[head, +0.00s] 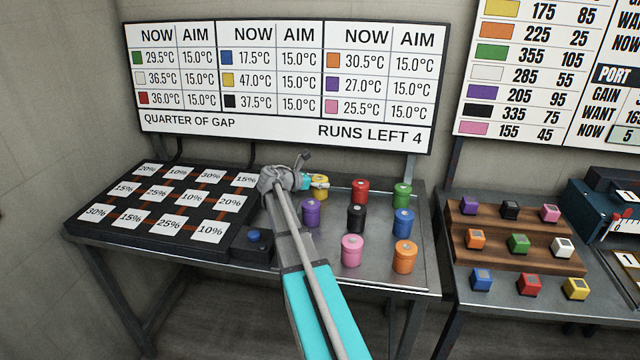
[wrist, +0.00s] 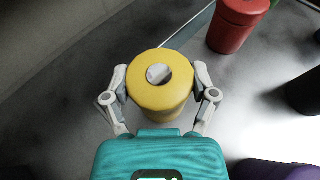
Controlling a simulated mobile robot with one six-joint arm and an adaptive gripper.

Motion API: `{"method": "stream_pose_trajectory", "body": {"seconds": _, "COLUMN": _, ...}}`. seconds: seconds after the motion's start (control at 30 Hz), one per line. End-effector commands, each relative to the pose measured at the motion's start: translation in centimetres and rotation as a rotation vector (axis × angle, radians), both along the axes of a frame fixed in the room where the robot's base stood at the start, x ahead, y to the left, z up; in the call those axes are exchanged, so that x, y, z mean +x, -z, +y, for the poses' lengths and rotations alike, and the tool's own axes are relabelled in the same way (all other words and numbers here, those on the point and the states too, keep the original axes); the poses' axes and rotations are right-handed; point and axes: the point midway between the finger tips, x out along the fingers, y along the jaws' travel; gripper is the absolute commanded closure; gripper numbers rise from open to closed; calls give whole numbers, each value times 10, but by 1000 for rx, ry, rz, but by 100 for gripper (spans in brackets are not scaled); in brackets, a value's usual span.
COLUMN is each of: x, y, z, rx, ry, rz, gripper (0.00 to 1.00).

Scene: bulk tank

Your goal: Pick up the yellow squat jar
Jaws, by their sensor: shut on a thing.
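The yellow squat jar (wrist: 160,98) is in the middle of the wrist view, with a pale round knob on its lid. My gripper (wrist: 160,88) has one finger on each side of it and is shut on it. In the head view the yellow jar (head: 319,187) stands at the back left of the jar group on the metal table, and my gripper (head: 312,183) reaches it from the left. My arm hides part of the table in front. I cannot tell whether the jar touches the table.
Close by are a red jar (head: 360,190), a purple jar (head: 311,212) and a black jar (head: 357,217). Green, blue, pink and orange jars stand farther right and forward. A black board with percent cards (head: 170,205) lies left, beside a blue button (head: 254,236).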

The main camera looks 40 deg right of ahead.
Motion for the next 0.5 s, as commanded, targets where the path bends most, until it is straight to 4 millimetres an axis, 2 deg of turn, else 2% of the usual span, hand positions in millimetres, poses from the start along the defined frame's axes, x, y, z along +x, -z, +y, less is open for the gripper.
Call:
{"method": "stream_pose_trajectory", "body": {"seconds": 0.27, "x": 0, "y": -12, "z": 0, "rx": -1, "ry": 0, "rz": 0, "gripper": 80}}
{"method": "stream_pose_trajectory", "body": {"seconds": 0.5, "x": 0, "y": -33, "z": -1, "rx": -1, "ry": 1, "rz": 0, "gripper": 80}}
